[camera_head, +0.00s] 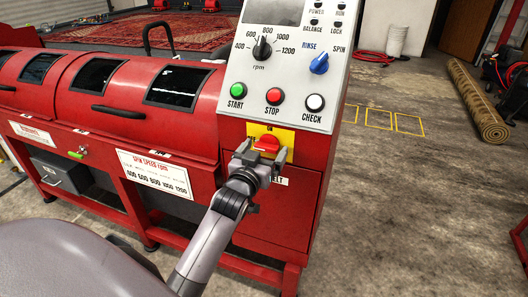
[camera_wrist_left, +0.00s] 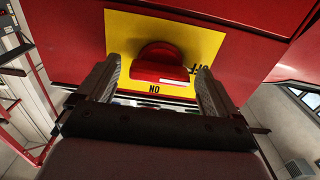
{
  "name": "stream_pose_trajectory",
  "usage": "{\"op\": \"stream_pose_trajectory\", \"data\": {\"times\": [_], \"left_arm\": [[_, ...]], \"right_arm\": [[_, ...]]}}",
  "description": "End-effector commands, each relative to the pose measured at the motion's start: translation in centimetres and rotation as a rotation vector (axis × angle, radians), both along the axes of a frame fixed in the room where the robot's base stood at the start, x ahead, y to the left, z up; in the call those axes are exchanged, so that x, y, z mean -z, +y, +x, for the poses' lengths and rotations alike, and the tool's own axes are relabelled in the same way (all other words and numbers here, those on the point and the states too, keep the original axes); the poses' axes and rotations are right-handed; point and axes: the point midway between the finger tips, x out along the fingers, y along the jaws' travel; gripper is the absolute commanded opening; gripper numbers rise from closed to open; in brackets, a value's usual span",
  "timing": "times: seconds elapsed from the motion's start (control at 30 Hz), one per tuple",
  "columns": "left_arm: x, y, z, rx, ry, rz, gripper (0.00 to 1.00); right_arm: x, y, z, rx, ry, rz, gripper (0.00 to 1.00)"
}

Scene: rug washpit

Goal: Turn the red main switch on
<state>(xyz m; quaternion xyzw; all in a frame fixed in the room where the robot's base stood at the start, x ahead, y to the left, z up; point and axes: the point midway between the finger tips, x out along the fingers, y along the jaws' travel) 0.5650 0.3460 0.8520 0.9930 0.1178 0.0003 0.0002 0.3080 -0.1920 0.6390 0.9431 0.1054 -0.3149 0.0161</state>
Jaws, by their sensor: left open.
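The red main switch (camera_head: 266,143) is a red knob on a yellow plate (camera_head: 288,134), low on the red machine's control column. In the left wrist view the switch (camera_wrist_left: 160,62) shows its bar lying crosswise, with a white mark at its right part, toward the partly hidden OFF lettering. The ON lettering is upside down below it. My left gripper (camera_head: 262,153) is open in front of the plate. Its fingers (camera_wrist_left: 160,80) are on either side of the switch; I cannot tell whether they touch it. My right gripper is not in view.
Above the switch is a grey panel (camera_head: 276,70) with two dials and START, STOP and CHECK buttons. The machine's red lids (camera_head: 130,95) stand to the left. The concrete floor (camera_head: 400,190) at right is open, with a rolled rug (camera_head: 478,100) farther off.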

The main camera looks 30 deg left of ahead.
Motion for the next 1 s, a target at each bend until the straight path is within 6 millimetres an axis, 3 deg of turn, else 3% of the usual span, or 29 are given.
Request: {"op": "stream_pose_trajectory", "data": {"times": [0.23,0.4,0.77,1.0], "left_arm": [[0.0,0.0,0.1,0.000,0.000,0.000,0.94],[0.0,0.0,0.0,0.000,0.001,0.000,0.38],[-0.1,0.0,0.0,0.001,0.011,0.038,0.38],[-0.2,0.0,0.1,0.001,0.044,0.174,0.38]], "right_arm": [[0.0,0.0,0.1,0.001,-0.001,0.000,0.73],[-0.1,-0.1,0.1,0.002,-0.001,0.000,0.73],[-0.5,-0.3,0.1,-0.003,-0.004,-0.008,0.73],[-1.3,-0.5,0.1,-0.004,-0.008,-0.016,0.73]]}}
